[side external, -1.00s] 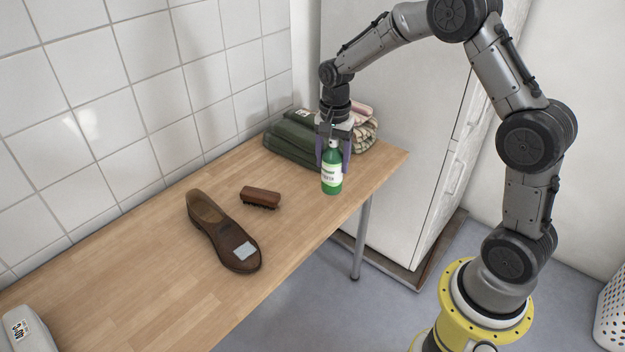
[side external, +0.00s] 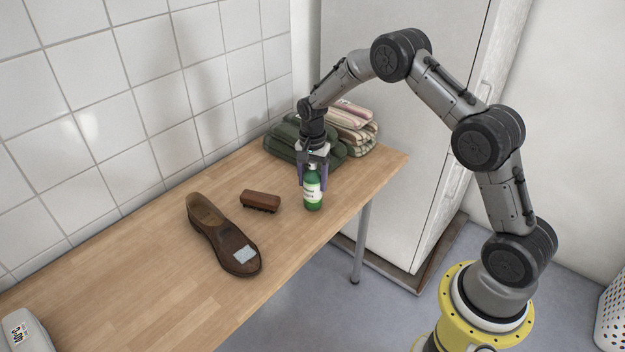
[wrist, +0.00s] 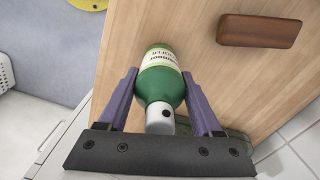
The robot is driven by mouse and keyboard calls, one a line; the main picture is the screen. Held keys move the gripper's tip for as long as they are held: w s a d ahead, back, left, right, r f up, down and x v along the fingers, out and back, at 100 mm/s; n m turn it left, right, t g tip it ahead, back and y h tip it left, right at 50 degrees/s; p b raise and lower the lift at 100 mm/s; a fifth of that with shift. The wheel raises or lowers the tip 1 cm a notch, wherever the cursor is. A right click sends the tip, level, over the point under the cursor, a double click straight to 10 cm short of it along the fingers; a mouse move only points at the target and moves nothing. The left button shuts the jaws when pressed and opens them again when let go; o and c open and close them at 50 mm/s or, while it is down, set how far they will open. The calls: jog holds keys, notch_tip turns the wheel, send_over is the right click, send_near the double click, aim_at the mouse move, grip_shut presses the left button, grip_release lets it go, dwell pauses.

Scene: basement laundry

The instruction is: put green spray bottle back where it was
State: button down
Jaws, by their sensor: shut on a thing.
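The green spray bottle (side external: 313,190) has a white label and is upright over the right part of the wooden table. My gripper (side external: 313,180) is shut on it, with a purple finger on each side of the bottle. In the wrist view the bottle (wrist: 161,82) sits between the two fingers of my gripper (wrist: 163,105), its white nozzle toward the camera. Whether its base touches the table or is slightly above it, I cannot tell.
A brown brush (side external: 261,200) lies left of the bottle, and a brown shoe (side external: 226,236) lies further left. Folded green cloths (side external: 284,139) and striped towels (side external: 355,128) are behind my gripper. The table's front edge is close to the bottle. Bare table (side external: 130,270) lies left of the shoe.

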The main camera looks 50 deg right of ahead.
jog(key=shift+c, duration=0.3)
grip_release()
jog(key=shift+f, duration=0.1)
